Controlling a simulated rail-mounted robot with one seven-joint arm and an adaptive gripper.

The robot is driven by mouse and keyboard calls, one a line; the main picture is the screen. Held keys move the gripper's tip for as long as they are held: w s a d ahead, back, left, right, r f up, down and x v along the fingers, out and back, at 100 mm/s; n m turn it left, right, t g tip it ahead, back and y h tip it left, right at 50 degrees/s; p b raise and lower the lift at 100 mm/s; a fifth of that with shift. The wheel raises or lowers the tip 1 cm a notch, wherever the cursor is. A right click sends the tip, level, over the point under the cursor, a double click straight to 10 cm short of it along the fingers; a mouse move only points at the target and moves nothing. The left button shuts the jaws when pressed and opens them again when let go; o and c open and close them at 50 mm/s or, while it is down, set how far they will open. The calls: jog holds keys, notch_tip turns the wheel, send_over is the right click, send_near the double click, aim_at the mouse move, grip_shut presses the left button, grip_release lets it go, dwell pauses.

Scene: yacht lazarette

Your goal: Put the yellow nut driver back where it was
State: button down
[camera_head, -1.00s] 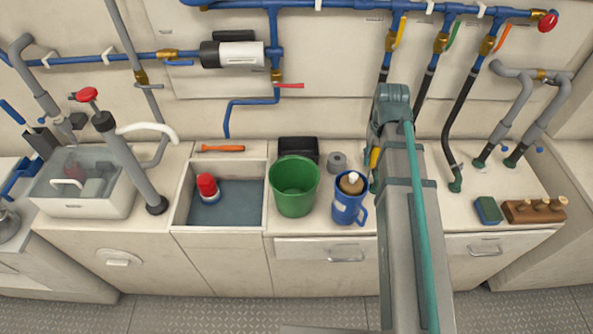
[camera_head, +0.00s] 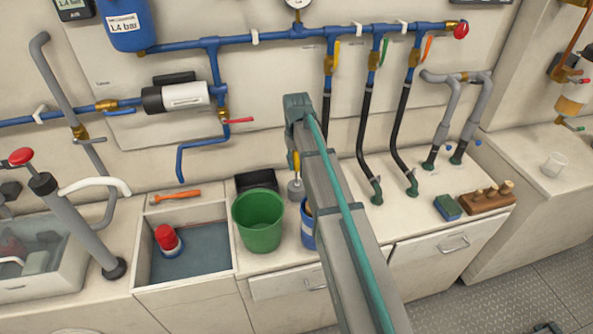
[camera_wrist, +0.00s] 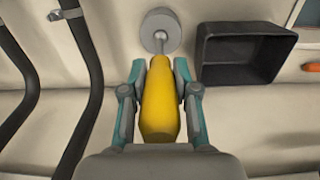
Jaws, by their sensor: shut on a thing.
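The yellow nut driver (camera_wrist: 160,105) is between the two fingers of my gripper (camera_wrist: 160,72) in the wrist view. Its metal shaft points away toward a round grey holder (camera_wrist: 160,22) and overlaps the holder's middle. I cannot tell whether the tip is inside the hole or just above it. In the head view the yellow handle (camera_head: 296,160) shows at the left of my arm, over the grey holder (camera_head: 296,190) on the counter. My gripper's fingers are mostly hidden behind the arm there.
A black open bin (camera_head: 256,181) stands left of the holder, with a green bucket (camera_head: 258,222) in front. A blue mug (camera_head: 307,228) is partly hidden by my arm. Black hoses (camera_head: 363,140) rise to the right. An orange-handled tool (camera_head: 176,196) lies behind the sink.

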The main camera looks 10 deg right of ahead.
aim_at(297, 169)
jog(key=shift+f+p, duration=0.3)
jog(key=shift+f, duration=1.5)
jog(key=c, duration=0.9)
grip_release()
notch_tip(297, 169, up, 12)
jog(key=shift+r+b, duration=0.2)
jog(key=shift+b, duration=0.9)
